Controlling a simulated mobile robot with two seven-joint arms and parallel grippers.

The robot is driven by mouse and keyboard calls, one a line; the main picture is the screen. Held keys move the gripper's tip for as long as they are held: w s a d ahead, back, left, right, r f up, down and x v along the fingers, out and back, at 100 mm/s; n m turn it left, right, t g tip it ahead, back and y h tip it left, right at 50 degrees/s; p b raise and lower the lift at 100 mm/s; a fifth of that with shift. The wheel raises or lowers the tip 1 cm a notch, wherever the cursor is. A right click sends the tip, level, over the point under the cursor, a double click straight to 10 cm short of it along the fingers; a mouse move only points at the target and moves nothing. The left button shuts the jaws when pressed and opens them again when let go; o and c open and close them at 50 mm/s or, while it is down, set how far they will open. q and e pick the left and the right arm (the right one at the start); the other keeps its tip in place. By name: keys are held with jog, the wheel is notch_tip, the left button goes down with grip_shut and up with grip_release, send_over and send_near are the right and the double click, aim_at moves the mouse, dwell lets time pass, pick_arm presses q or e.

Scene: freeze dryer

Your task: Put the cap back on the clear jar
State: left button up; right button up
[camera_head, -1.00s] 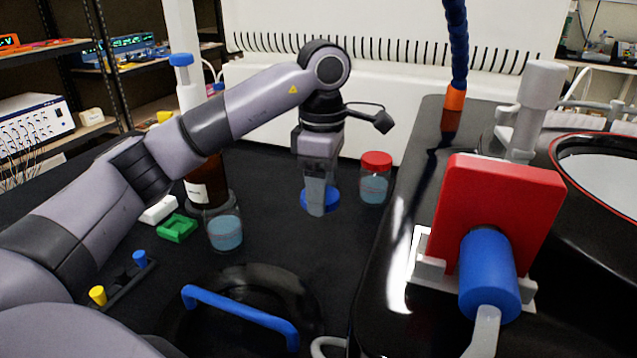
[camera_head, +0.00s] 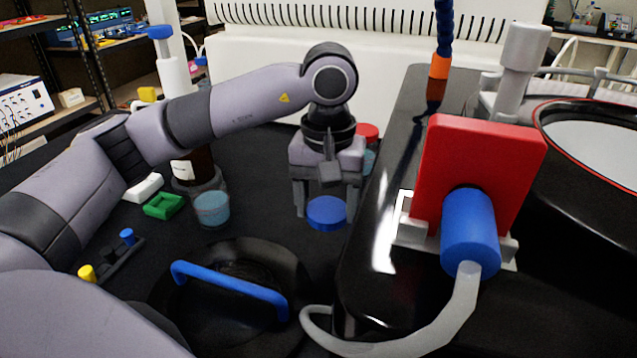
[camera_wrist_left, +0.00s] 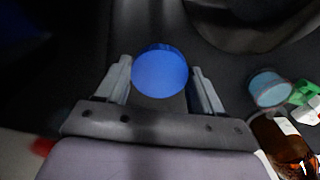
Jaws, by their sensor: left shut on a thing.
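The blue cap (camera_head: 326,213) is held between the fingers of my left gripper (camera_head: 325,206), over the dark bench. In the left wrist view the blue cap (camera_wrist_left: 160,71) sits between both fingertips of the gripper (camera_wrist_left: 161,78). The clear jar (camera_head: 211,209) with pale blue contents stands uncapped on the bench, left of the gripper and apart from it. The jar (camera_wrist_left: 269,90) also shows at the right of the left wrist view. I cannot tell how far the cap is above the bench. My right gripper is out of view.
A brown bottle (camera_head: 193,166) and a green tray (camera_head: 164,206) stand near the clear jar. A red-capped jar (camera_head: 368,133) is partly hidden behind my gripper. A black round lid with a blue handle (camera_head: 230,289) lies in front. Bench between cap and clear jar is free.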

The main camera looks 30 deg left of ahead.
pick_arm(q)
jog(key=m, duration=0.1)
jog(key=s+d+m, duration=0.1)
jog(key=m, duration=0.2)
jog(key=shift+s+d+f, duration=0.2)
jog(key=shift+s+f, duration=0.05)
jog(key=shift+f, duration=0.15)
